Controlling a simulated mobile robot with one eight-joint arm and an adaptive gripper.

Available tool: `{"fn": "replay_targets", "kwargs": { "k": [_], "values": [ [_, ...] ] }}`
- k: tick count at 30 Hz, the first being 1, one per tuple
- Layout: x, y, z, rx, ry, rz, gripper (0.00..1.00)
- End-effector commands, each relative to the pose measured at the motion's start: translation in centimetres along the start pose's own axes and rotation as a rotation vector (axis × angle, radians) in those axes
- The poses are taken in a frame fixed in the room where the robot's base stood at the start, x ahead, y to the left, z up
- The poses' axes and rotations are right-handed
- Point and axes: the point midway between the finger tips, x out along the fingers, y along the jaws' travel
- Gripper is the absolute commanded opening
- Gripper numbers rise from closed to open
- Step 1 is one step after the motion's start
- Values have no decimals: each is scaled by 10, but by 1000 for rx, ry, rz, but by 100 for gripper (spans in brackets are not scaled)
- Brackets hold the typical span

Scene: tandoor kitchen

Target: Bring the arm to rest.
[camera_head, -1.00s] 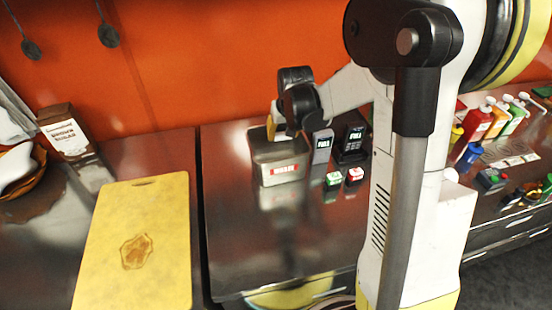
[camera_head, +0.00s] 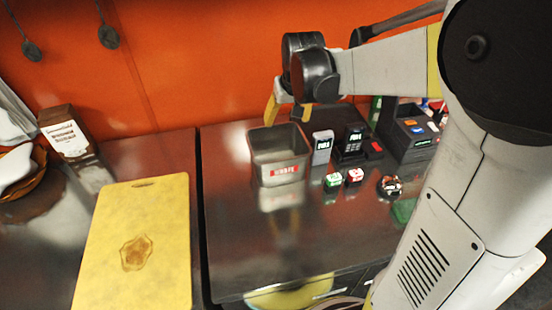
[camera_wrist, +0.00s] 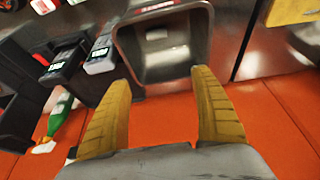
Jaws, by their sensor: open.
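My gripper (camera_wrist: 163,112) shows two yellow fingers spread apart with nothing between them in the wrist view. In the head view my gripper (camera_head: 288,112) hangs above the back of a grey metal bin (camera_head: 280,158) with a red and white label. The bin also shows in the wrist view (camera_wrist: 165,60), past the fingertips. My arm reaches in from the right at a raised height, clear of the counter.
Right of the bin stand a grey device (camera_head: 322,147), a black card terminal (camera_head: 352,143) and a black machine (camera_head: 405,135). Two small boxes, green (camera_head: 333,181) and red (camera_head: 355,176), lie in front. A yellow cutting board (camera_head: 140,245) lies left. The counter's front middle is clear.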

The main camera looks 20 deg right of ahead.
Motion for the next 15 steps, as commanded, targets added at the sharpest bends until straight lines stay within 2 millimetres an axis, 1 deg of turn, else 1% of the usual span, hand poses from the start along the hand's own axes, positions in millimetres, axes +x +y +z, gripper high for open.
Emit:
{"fn": "replay_targets", "kwargs": {
  "k": [1,3,6,15],
  "values": [
    [-7,0,0,0,0,0,74],
    [-14,0,0,0,0,0,74],
    [-19,0,0,0,0,0,74],
    [-20,0,0,0,0,0,74]
  ]
}}
